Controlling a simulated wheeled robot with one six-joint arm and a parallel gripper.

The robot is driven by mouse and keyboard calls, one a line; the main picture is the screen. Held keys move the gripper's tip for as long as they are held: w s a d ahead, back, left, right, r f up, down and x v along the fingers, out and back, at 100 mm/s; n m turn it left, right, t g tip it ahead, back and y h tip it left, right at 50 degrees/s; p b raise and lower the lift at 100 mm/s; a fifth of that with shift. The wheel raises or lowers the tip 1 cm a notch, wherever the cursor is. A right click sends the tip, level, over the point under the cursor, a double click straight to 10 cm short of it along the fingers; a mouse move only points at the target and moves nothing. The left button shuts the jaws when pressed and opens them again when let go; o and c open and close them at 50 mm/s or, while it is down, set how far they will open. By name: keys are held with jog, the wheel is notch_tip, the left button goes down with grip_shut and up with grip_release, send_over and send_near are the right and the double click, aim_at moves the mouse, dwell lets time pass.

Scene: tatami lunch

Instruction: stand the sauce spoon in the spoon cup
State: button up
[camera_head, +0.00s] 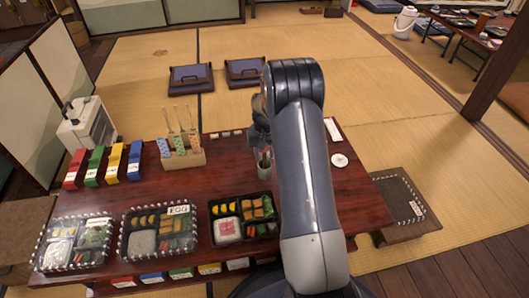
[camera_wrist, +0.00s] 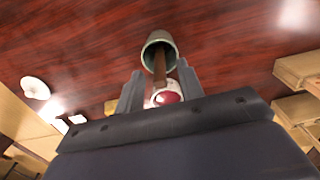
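The spoon cup (camera_wrist: 160,38) is a small grey-green cup standing on the dark red table; in the head view (camera_head: 264,172) it is just left of my arm. The sauce spoon (camera_wrist: 159,68) has its brown handle in the cup's mouth. Its red and white end (camera_wrist: 166,97) points up towards my wrist. My gripper (camera_wrist: 159,68) has its two fingers on either side of the spoon, with visible gaps beside the handle. It looks open. In the head view my gripper (camera_head: 262,140) is just above the cup, partly hidden by my arm.
Three bento boxes (camera_head: 243,239) line the table's near side. A wooden stand (camera_head: 182,159) with patterned holders is left of the cup. A white saucer (camera_head: 339,160) and a white card (camera_head: 333,130) are to the right. Colored holders (camera_head: 115,164) stand at the left. The table around the cup is clear.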

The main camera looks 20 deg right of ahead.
notch_tip(320, 180, up, 11)
jog(key=p, duration=0.4)
jog(key=shift+f, duration=0.15)
dwell(0.5)
notch_tip(320, 180, down, 11)
jog(key=b, duration=0.4)
jog(key=shift+r+p, duration=0.8)
jog(key=shift+r, duration=0.85)
jog(key=shift+f, duration=0.15)
